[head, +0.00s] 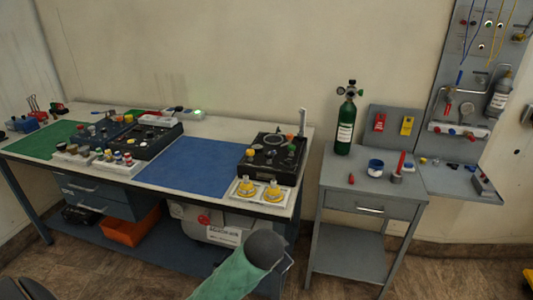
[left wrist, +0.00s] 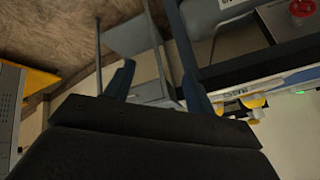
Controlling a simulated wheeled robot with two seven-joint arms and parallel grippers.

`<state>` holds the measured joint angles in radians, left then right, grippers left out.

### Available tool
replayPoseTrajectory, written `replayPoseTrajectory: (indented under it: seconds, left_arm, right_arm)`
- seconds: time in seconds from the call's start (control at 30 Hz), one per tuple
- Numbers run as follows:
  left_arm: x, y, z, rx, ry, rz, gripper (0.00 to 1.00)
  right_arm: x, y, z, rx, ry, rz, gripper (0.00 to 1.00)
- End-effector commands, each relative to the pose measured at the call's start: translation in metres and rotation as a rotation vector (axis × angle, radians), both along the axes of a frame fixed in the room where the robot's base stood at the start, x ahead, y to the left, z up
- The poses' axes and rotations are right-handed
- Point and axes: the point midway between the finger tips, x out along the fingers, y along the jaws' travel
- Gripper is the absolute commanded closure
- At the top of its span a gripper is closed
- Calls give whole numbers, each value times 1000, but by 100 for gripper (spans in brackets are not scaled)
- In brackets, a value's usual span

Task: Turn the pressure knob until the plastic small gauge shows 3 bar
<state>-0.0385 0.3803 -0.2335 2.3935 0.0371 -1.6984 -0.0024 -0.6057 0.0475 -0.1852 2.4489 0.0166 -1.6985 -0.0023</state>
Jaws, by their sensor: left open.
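A black box (head: 278,157) near the right end of the workbench carries a round gauge (head: 273,140) and several coloured knobs. The gauge's reading is too small to tell. I cannot tell for sure which part is the pressure knob or the plastic small gauge. A green cylinder (head: 346,125) with a valve and regulator (head: 350,90) stands on the grey side table. In the left wrist view my left gripper (left wrist: 157,72) has two blue fingers spread apart, with nothing held between them. My right gripper is in neither view.
The workbench (head: 225,130) holds a blue mat (head: 188,165), a green mat (head: 45,140) and several control boxes. Two yellow parts (head: 246,189) sit at its front edge. The grey side table (head: 340,182) holds small items. A wall panel (head: 478,75) stands at the right.

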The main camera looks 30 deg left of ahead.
Motion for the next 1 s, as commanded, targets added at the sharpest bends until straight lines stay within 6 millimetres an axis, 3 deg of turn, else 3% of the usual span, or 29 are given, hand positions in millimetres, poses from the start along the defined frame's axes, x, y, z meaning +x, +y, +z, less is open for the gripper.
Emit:
replayPoseTrajectory:
  seconds: [0.1, 0.37, 0.6, 0.8, 1.0]
  left_arm:
    - [34, 19, 26, 58, -41, -21, 45]
    - [102, 63, 80, 153, -97, -67, 45]
    - [160, 116, 134, 212, -116, -106, 45]
    - [198, 171, 175, 211, -101, -131, 45]
    - [221, 223, 197, 146, -61, -151, 45]
  right_arm:
    - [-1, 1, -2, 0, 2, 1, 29]
    - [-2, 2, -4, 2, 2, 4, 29]
    - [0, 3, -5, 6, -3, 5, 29]
    - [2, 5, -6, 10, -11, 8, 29]
    - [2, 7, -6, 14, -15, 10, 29]
